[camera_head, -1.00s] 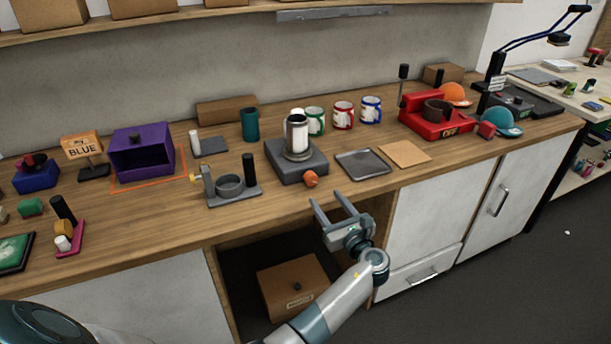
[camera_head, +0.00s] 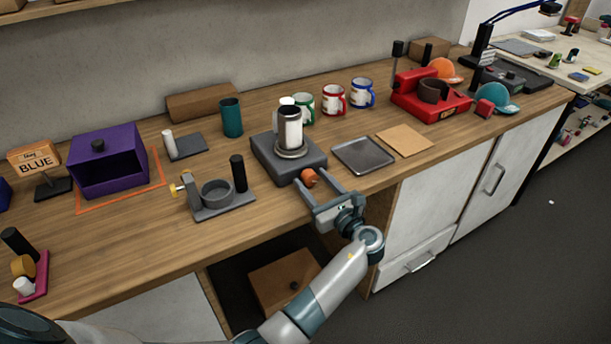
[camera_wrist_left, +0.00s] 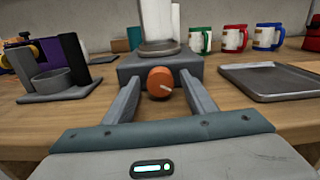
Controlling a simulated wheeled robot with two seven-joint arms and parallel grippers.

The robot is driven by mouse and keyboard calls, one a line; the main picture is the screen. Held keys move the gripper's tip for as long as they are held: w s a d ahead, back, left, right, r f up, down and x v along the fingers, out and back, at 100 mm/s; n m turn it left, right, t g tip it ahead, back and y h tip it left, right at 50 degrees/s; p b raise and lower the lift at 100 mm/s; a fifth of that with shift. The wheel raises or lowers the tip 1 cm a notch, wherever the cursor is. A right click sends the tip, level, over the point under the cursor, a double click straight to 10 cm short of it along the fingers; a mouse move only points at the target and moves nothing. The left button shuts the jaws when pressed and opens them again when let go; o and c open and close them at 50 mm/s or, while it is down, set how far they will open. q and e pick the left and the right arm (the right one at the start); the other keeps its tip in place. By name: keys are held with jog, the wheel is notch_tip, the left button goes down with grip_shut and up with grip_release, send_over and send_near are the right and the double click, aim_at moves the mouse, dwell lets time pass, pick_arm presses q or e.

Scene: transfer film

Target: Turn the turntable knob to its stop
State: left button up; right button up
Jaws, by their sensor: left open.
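The turntable is a dark grey square block (camera_head: 262,152) with a round plate and a white mug (camera_head: 289,127) on top. Its orange knob (camera_head: 309,177) sticks out of the front face. In the left wrist view the round knob (camera_wrist_left: 160,82) shows a pale pointer mark slanting to the lower right. My left gripper (camera_head: 320,186) is open, with its fingers pointing at the turntable's front. In the wrist view its fingertips (camera_wrist_left: 160,84) stand on either side of the knob, with gaps visible on both sides. My right gripper is not in view.
A grey metal tray (camera_head: 363,155) lies right of the turntable, with a cork mat (camera_head: 405,140) beyond it. A grey fixture with a ring (camera_head: 217,193) stands to the left. Several mugs stand behind. The counter's front edge runs under my left gripper.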

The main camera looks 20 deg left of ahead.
pick_arm(q)
jog(key=shift+w+a, duration=0.15)
jog(key=shift+a, duration=0.05)
jog(key=shift+d, duration=0.1)
jog(key=shift+c, duration=0.9)
jog(key=c, duration=0.9)
jog(key=shift+o, duration=0.2)
jog(key=shift+r+p, duration=0.2)
jog(key=shift+p, duration=0.15)
jog(key=m+p, duration=0.4)
jog(key=p, duration=0.4)
jog(key=shift+r+m, duration=0.1)
jog(key=shift+m, duration=0.3)
jog(key=shift+m+p, duration=0.35)
jog(key=shift+m, duration=0.05)
jog(key=shift+f, duration=0.25)
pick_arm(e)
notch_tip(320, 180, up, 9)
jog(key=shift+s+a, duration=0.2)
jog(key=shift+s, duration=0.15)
